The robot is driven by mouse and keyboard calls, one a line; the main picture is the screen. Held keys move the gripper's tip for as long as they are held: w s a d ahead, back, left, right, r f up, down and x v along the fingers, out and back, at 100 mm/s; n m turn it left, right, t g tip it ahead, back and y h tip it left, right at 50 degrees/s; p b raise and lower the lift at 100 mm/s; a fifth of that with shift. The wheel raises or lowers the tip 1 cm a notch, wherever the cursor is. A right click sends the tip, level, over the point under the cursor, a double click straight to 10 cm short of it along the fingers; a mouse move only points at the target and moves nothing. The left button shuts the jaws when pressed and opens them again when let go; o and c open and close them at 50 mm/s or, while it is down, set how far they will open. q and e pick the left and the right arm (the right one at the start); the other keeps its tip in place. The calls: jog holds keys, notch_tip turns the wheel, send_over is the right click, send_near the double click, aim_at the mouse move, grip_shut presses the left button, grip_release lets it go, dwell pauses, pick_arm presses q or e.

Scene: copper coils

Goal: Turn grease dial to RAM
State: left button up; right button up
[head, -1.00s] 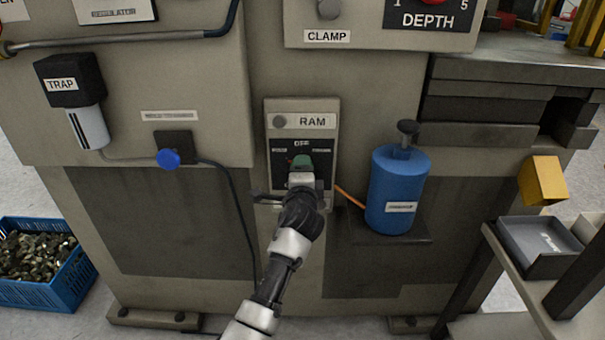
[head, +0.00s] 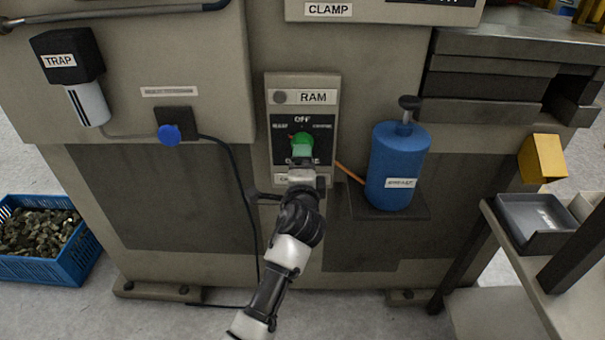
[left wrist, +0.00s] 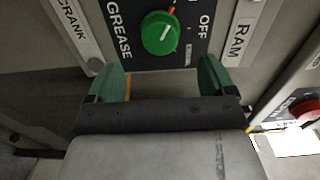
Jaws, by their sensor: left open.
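The grease dial is a round green knob (left wrist: 160,33) with a white pointer line, on a black plate marked GREASE and OFF. In the left wrist view its line slants toward the upper right, and a small red mark lies above it. In the head view the dial (head: 302,138) sits below OFF on the panel with the RAM label (head: 313,97). My left gripper (left wrist: 158,78) is open, its two green fingertips short of the knob and apart from it. It also shows in the head view (head: 302,154), partly covering the plate's lower lettering. My right gripper is not in view.
A blue canister (head: 398,165) with a black top stands on a ledge right of the panel. A blue knob (head: 169,134) and a TRAP unit (head: 67,58) are on the left. A blue crate (head: 45,238) stands on the floor. A red knob (left wrist: 305,107) shows in the wrist view.

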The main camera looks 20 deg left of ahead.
pick_arm(q)
jog(key=v, duration=0.3)
jog(key=shift+s+d, duration=0.15)
jog(key=shift+s, duration=0.15)
